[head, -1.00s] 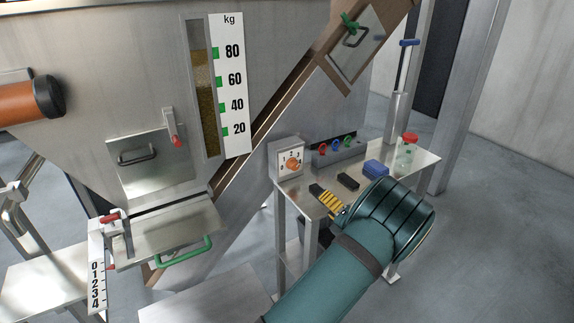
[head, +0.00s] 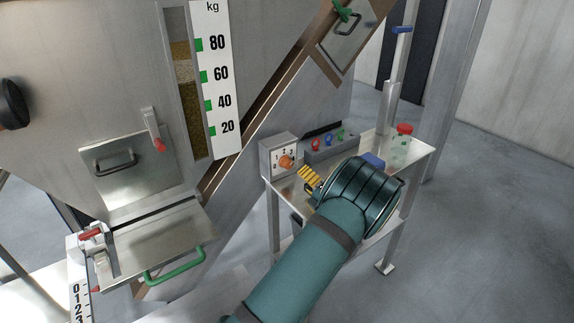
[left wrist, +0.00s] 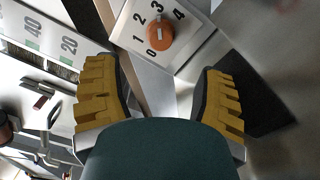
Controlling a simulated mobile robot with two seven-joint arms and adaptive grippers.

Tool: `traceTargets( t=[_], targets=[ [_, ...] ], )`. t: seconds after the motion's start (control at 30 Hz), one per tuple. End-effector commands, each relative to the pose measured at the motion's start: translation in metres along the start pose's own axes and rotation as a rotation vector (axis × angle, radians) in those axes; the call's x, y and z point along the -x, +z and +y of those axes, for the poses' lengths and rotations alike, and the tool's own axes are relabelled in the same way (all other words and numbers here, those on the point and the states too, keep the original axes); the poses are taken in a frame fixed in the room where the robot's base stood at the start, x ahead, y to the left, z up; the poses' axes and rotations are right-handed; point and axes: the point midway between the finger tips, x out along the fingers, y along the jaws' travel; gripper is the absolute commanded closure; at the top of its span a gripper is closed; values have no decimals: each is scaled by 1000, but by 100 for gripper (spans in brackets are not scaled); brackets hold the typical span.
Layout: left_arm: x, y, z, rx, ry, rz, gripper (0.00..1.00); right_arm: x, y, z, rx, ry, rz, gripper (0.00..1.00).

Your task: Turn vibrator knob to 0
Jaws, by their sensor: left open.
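The orange vibrator knob (head: 287,162) sits on a white dial plate on the front of a grey box (head: 265,160) at the left end of the metal side table. In the left wrist view, the knob (left wrist: 159,34) is at top centre, with the numbers 0 to 4 around it. My left gripper (head: 311,178), with yellow ribbed fingers, is just right of and below the knob in the head view. In the left wrist view, its fingers (left wrist: 160,82) are spread wide, with nothing between them and the knob beyond. My right gripper is not in view.
Behind the gripper, a grey panel (head: 345,149) carries red, blue and green knobs. A blue block (head: 372,160) and a red-lidded jar (head: 402,146) stand on the table (head: 425,150). A steel hopper with a kg scale (head: 217,80) and a green-handled tray (head: 150,245) is at left.

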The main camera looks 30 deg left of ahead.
Motion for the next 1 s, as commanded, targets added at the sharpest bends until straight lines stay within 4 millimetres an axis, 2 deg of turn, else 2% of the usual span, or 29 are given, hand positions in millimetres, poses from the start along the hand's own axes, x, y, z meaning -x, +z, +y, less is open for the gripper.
traceTargets(
  t=[0.03,0.3,0.5,0.7,1.0],
  targets=[
    [-12,-2,-1,1,2,3,30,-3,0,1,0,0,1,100],
    [-64,-2,-2,1,1,3,30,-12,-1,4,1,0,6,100],
    [-92,-2,-1,1,0,2,30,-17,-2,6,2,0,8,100],
    [-104,-1,-1,0,0,1,30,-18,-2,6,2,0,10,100],
    [-104,0,0,0,-1,0,32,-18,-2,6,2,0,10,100]
  ],
)
